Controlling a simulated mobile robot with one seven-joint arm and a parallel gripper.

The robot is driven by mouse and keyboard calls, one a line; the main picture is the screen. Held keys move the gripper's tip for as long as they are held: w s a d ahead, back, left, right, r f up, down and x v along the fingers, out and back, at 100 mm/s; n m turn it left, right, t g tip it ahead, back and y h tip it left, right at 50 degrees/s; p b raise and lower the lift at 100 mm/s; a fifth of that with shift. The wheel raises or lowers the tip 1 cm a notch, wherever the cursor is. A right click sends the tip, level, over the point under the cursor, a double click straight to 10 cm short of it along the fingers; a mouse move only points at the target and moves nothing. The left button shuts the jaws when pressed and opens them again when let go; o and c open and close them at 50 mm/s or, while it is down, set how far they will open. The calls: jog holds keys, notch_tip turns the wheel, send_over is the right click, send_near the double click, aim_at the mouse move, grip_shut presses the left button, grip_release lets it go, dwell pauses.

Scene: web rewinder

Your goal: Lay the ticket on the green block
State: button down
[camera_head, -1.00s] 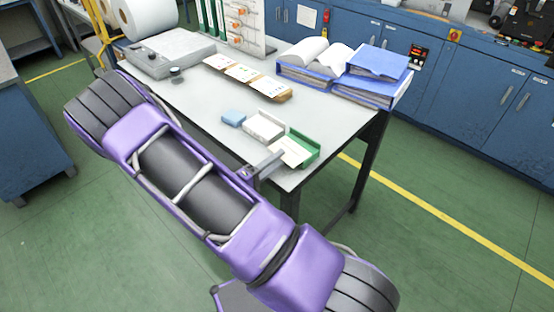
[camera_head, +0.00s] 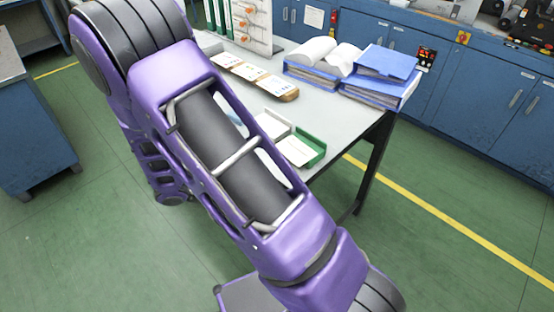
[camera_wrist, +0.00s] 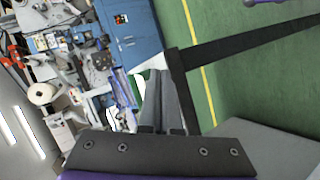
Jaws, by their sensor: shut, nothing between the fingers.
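The green block (camera_head: 318,148) stands near the front right corner of the worktable. The white ticket (camera_head: 295,151) lies at its left side, against its raised green wall, and looks to rest on it; the ticket's lower left is close to my arm's outline. My gripper is hidden behind my purple arm in the head view. In the wrist view my gripper (camera_wrist: 160,76) is shut, its grey fingers together with nothing held between them. A sliver of green and white shows beside the fingers there, too small to name surely.
A white block (camera_head: 272,123) is left of the green block, partly covered by my arm. A wooden board with cards (camera_head: 256,77) lies behind. Blue binders (camera_head: 378,80) and an open paper book (camera_head: 318,52) fill the back right. The worktable (camera_head: 340,112) is bare right of the blocks.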

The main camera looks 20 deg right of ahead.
aim_at(288, 155)
jog(key=w+d+r+m+t+y, duration=0.15)
jog(key=w+r+m+y, duration=0.25)
jog(key=r+m+y, duration=0.65)
jog(key=shift+h, duration=0.45)
jog(key=x, duration=0.3)
jog(key=w+d+x, duration=0.1)
jog(key=x, duration=0.3)
jog(key=d+x, duration=0.1)
jog(key=x, duration=0.3)
jog(key=shift+w+r, duration=0.2)
jog(key=shift+r, duration=0.15)
jog(key=shift+w+d, duration=0.25)
jog(key=shift+d, duration=0.2)
jog(key=shift+w+d+f, duration=0.2)
jog(key=shift+d, duration=0.35)
jog(key=shift+w+d+r+b, duration=0.1)
jog(key=shift+w+d+b, duration=0.1)
jog(key=shift+d+b, duration=0.25)
